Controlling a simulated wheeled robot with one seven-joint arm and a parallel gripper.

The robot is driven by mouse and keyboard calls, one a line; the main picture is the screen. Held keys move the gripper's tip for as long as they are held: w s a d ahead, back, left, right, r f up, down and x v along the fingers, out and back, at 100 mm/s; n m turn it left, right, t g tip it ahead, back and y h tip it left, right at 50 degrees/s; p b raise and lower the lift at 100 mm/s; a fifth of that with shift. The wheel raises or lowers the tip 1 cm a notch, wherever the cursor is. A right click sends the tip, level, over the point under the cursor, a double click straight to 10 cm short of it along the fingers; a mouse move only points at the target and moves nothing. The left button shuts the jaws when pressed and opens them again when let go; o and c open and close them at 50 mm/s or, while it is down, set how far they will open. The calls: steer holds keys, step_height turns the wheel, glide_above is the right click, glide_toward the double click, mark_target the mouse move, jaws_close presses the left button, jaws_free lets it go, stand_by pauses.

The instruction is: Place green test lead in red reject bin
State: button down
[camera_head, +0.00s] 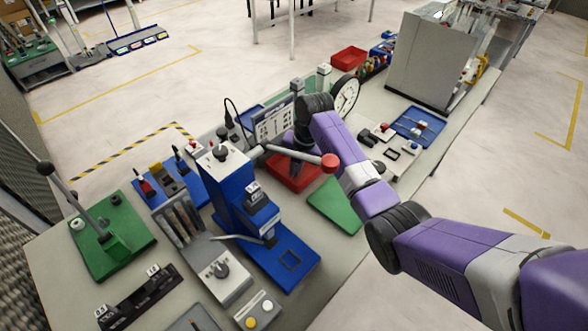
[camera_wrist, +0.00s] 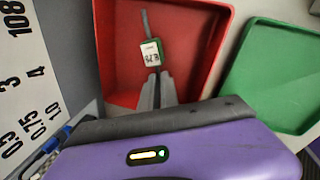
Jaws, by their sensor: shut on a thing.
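The red reject bin (camera_head: 292,183) stands on the bench below my wrist in the head view, partly hidden by my arm. In the wrist view the red bin (camera_wrist: 204,42) fills the middle, and its floor and walls show. My gripper (camera_wrist: 156,76) is shut on the green test lead (camera_wrist: 152,50), which has a white printed label and a grey stem pointing away from the fingers. The lead is seen against the bin floor; its height above the floor cannot be told. In the head view the fingers and lead are hidden by my wrist.
A green mat or tray (camera_head: 335,206) lies right of the bin. A blue press (camera_head: 240,205) with a red-knobbed lever stands close on the left. A round clock-like dial (camera_head: 346,96) and a printed chart board (camera_head: 274,122) stand behind. A blue tray (camera_head: 418,126) is farther right.

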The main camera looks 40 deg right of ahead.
steer(key=c, duration=1.6)
jaws_free()
step_height(320, 180, up, 12)
steer(key=s+d+b, duration=0.1)
steer(key=s, duration=0.1)
steer(key=shift+s, duration=0.15)
